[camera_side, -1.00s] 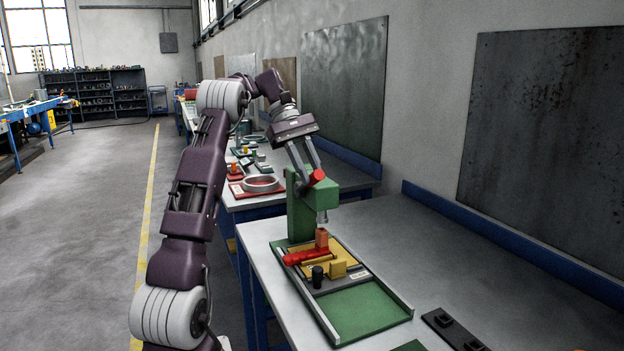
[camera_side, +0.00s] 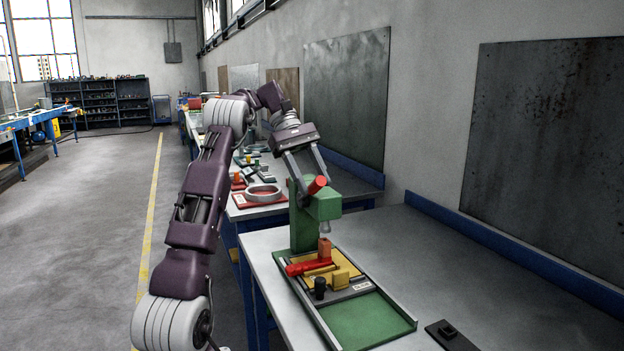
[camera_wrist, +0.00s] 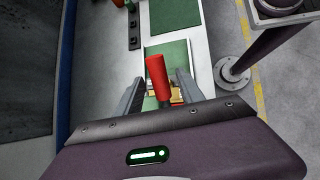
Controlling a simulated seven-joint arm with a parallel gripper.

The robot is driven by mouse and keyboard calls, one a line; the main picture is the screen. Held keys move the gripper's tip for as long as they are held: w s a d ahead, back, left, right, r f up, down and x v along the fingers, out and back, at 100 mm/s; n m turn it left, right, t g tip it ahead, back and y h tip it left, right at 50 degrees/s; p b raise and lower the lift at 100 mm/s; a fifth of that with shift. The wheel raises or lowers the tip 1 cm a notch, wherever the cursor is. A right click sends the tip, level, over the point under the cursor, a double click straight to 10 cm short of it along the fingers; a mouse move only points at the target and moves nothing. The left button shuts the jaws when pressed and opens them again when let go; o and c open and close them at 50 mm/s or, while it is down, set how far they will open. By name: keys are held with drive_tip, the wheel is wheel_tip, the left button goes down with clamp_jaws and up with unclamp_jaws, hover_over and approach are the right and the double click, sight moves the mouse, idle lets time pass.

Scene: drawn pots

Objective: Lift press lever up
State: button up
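The green press (camera_side: 303,230) stands upright at the back of a tray on the workbench. Its lever has a red handle (camera_side: 317,185) beside the top of the press head, tilted upward to the right. My gripper (camera_side: 314,182) is at the handle, with its fingers on either side. In the wrist view the red handle (camera_wrist: 156,72) lies between the two fingers (camera_wrist: 158,82), with gaps visible on both sides. The fingers look open. Whether either finger touches the handle's lower part is hidden.
Below the press head are an orange block (camera_side: 324,248), a red bar (camera_side: 307,267), a yellow block (camera_side: 340,279) and a black knob (camera_side: 319,288). The green tray (camera_side: 365,320) has raised rails. A black bracket (camera_side: 452,335) lies to its right. The bench is clear toward the wall.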

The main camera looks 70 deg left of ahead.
sight(318, 206)
drive_tip(key=shift+d+f+y, duration=0.25)
drive_tip(key=shift+d+y, duration=0.15)
drive_tip(key=d+f+y, duration=0.1)
drive_tip(key=y, duration=0.1)
drive_tip(key=d+f+y, duration=0.1)
drive_tip(key=f+y, duration=0.1)
drive_tip(key=d+f+y, duration=0.1)
drive_tip(key=f, duration=0.1)
drive_tip(key=shift+f+m+y, duration=0.15)
drive_tip(key=shift+m+y, duration=0.25)
drive_tip(key=shift+a+y, duration=0.1)
drive_tip(key=shift+y, duration=0.4)
drive_tip(key=v, duration=0.7)
drive_tip(key=d+m, duration=0.4)
drive_tip(key=d, duration=0.5)
drive_tip(key=s+d+f+m+t, duration=0.2)
drive_tip(key=s+d+m, duration=0.8)
drive_tip(key=d, duration=0.6)
drive_tip(key=shift+s+d+f+m+t, duration=0.25)
drive_tip(key=shift+s+f+m, duration=0.2)
drive_tip(key=shift+s, duration=0.45)
